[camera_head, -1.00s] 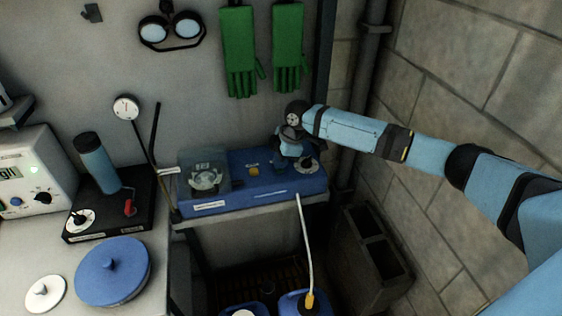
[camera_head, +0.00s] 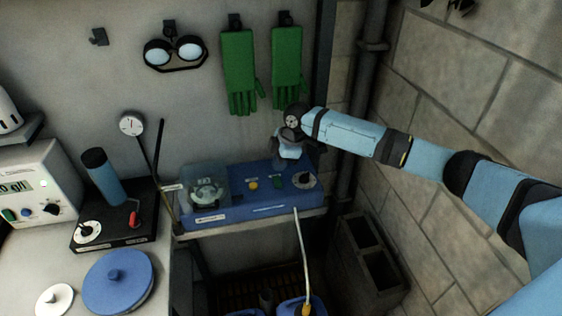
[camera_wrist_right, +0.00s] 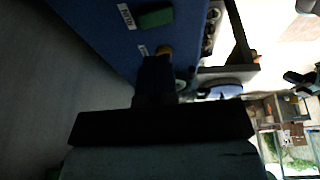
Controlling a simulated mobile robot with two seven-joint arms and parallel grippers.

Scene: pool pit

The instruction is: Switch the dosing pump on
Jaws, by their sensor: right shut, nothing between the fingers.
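The dosing pump is a blue box (camera_head: 238,207) on a shelf below the green gloves, with a clear cover over its round pump head (camera_head: 207,191) at the left. Its top carries an amber round part (camera_head: 253,184), a green button (camera_head: 277,181) and a dark knob on a white dial (camera_head: 304,180). In the right wrist view the green button (camera_wrist_right: 156,18) looks dark, and the amber part (camera_wrist_right: 163,50) is partly behind the fingers. My right gripper (camera_head: 280,166) is shut and empty, just above and behind the green button, apparently apart from it. My left gripper is out of view.
A bench at left holds a white meter (camera_head: 35,185), a black stirrer base (camera_head: 110,230) with a blue bottle, and a blue lid (camera_head: 118,282). Below are containers and a white hose (camera_head: 303,240).

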